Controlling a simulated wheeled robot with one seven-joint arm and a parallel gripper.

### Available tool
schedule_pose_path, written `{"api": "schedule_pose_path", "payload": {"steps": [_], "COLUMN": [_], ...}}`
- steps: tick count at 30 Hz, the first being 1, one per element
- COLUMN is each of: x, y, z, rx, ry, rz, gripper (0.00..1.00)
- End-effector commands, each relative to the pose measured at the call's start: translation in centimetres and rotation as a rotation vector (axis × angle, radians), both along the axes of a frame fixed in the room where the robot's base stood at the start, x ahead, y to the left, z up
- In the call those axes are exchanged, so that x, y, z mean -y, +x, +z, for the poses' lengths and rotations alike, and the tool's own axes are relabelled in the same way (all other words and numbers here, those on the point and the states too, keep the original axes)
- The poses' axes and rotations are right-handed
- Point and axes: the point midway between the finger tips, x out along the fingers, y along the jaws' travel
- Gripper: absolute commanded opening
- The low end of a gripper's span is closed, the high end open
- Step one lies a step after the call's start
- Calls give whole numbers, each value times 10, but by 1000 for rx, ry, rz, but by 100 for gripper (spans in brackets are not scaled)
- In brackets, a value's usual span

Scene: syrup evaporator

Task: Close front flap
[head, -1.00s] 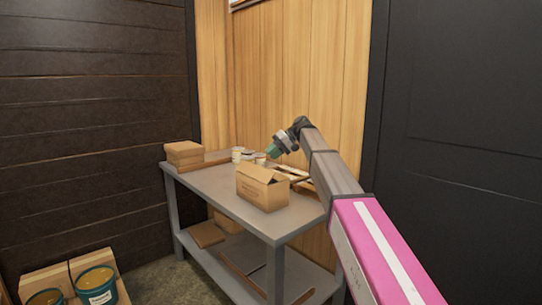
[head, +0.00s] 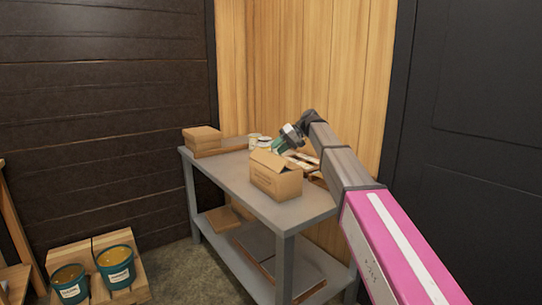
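A small brown cardboard box (head: 277,182) with printing on its front stands on the grey table (head: 230,178). A flap on its top (head: 268,158) is raised and tilted. Which flap is the front one I cannot tell for sure, and the inside of the box is hidden.
Flat cartons (head: 202,138) are stacked at the table's left end, with pale containers (head: 256,140) behind the box. A lower shelf (head: 240,245) holds flat cardboard. Two teal buckets (head: 116,265) stand on a wooden crate at lower left. A dark wall (head: 460,100) rises at right.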

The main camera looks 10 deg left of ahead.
Motion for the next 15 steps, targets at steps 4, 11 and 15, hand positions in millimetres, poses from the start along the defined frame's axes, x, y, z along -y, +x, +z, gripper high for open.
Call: {"api": "schedule_pose_path", "payload": {"steps": [4, 11, 15], "x": [-18, -33, -36], "y": [-6, -10, -11], "z": [-17, -31, -33], "rx": [0, 0, 0], "ry": [-1, -1, -1], "rz": [1, -1, -1], "gripper": [30, 30, 30]}}
